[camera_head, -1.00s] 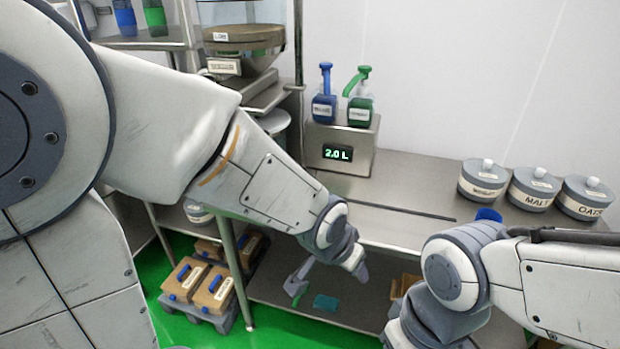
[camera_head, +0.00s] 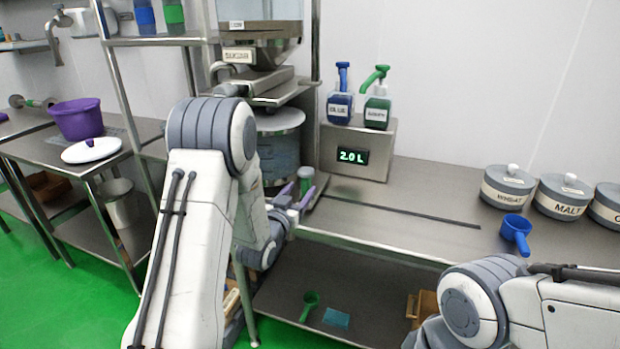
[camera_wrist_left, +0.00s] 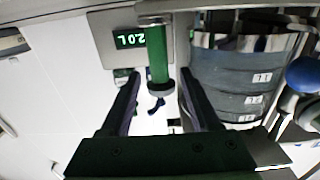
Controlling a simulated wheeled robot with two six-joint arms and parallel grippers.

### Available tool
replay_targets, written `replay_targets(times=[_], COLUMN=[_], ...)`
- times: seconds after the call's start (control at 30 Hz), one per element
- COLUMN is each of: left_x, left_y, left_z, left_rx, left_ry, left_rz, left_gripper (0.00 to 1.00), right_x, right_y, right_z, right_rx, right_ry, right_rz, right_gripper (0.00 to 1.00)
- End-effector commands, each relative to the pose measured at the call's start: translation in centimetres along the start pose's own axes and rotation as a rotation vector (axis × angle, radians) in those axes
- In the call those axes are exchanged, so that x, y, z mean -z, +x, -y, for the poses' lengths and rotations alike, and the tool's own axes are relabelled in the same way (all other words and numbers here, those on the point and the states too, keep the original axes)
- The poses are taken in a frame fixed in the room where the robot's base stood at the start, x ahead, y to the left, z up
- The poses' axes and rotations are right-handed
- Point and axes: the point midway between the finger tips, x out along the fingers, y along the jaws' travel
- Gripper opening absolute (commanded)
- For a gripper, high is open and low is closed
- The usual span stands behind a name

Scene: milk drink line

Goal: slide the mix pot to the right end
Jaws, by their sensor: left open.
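The mix pot appears to be the grey banded vessel (camera_head: 283,153) under the hopper, at the left end of the long bench; my left arm partly covers it. In the left wrist view the vessel (camera_wrist_left: 228,80) shows dark bands with small labels. A green upright handle (camera_wrist_left: 157,55) with a metal top stands beside it; its green part also shows in the head view. My left gripper (camera_head: 299,198) is open at the handle. In the wrist view its fingers (camera_wrist_left: 160,98) lie either side of the handle's line, with gaps. Of my right arm, only the arm shows; its gripper is out of view.
A dark rail (camera_head: 400,208) runs rightward along the bench. Its middle is clear. A blue scoop (camera_head: 516,233) and lidded pots (camera_head: 508,190) stand to the right. A display box (camera_head: 355,150) with blue and green pump bottles stands behind. A purple tub (camera_head: 78,118) is far left.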

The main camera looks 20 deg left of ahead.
Motion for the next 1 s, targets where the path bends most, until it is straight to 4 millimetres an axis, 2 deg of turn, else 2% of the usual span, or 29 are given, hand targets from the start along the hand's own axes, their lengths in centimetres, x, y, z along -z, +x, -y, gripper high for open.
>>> replay_targets(times=[0.2,0.4,0.6,0.83,1.0], left_x=[0.1,0.1,0.0,0.0,0.0], left_y=[4.4,7.1,8.0,8.0,8.0], left_z=[-0.1,-0.2,-0.1,-0.1,-0.1], left_rx=[-0.002,-0.002,-0.002,-0.002,-0.001], left_ry=[0.000,0.000,0.000,0.000,0.000], left_rz=[0.000,0.001,0.002,0.002,0.002], left_gripper=[0.62,0.62,0.62,0.62,0.00], right_x=[0.1,0.1,0.1,0.1,0.1], right_y=[-0.9,-1.2,-1.3,-1.3,-1.3], right_z=[0.1,0.1,0.1,0.1,0.1], right_rx=[0.000,0.000,0.000,0.000,0.000], right_ry=[0.000,0.000,0.000,0.000,0.000], right_rz=[0.000,0.000,0.000,0.000,0.000], right_gripper=[0.50,0.50,0.50,0.50,0.50])
